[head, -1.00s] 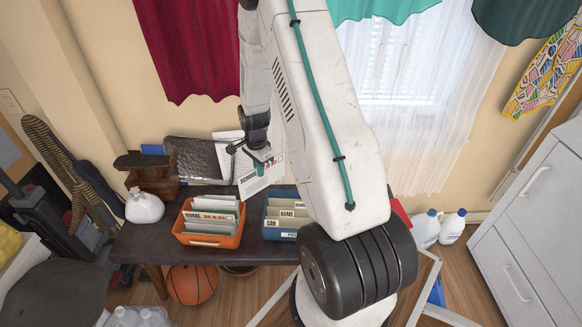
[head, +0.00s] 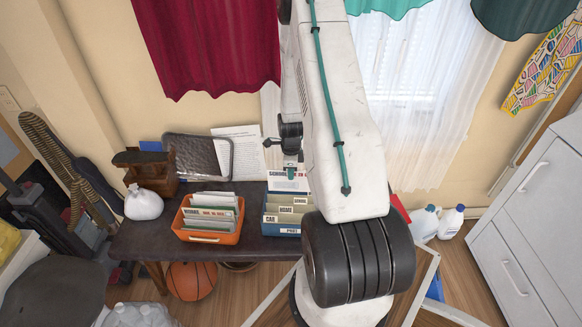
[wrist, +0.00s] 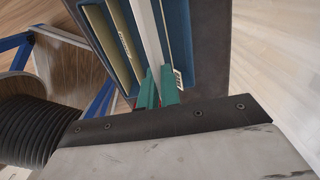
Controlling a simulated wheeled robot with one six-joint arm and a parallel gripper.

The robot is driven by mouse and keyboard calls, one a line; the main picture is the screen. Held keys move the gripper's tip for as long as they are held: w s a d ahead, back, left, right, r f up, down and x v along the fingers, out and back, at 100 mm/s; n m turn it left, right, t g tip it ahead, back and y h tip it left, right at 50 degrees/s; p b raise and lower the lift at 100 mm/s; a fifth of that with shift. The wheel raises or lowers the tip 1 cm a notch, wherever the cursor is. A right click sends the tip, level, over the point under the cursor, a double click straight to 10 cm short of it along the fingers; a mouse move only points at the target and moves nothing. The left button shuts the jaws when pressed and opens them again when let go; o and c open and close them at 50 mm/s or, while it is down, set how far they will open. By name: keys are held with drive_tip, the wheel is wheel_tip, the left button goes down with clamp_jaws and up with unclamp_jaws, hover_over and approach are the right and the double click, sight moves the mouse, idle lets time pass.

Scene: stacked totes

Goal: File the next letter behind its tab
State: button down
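My gripper (head: 291,174) is shut on a white letter (head: 288,185) headed "SCHOOL" and holds it upright at the back of the blue box (head: 282,231). In the wrist view, the letter (wrist: 147,35) shows edge-on between my green fingertips (wrist: 158,92), over or inside the blue box (wrist: 183,40). The box holds cream tabs: the SCHOOL tab (head: 302,199) at the back, the HOME tab (head: 287,209) in the middle and the CAR tab (head: 272,219) in front. I cannot tell whether the letter's lower edge is below the rim.
An orange box (head: 208,238) with several letters stands left of the blue box on the dark table (head: 150,240). A dark tray (head: 200,152) and a printed sheet (head: 238,145) lean at the back. A wooden stand (head: 150,172) and white bag (head: 143,205) are at the left.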

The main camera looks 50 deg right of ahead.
sight(291, 186)
drive_tip(key=shift+f, duration=3.85)
drive_tip(key=c, duration=1.5)
unclamp_jaws()
drive_tip(key=shift+c, duration=0.2)
wheel_tip(291, 186, up, 8)
drive_tip(key=shift+f, duration=0.1)
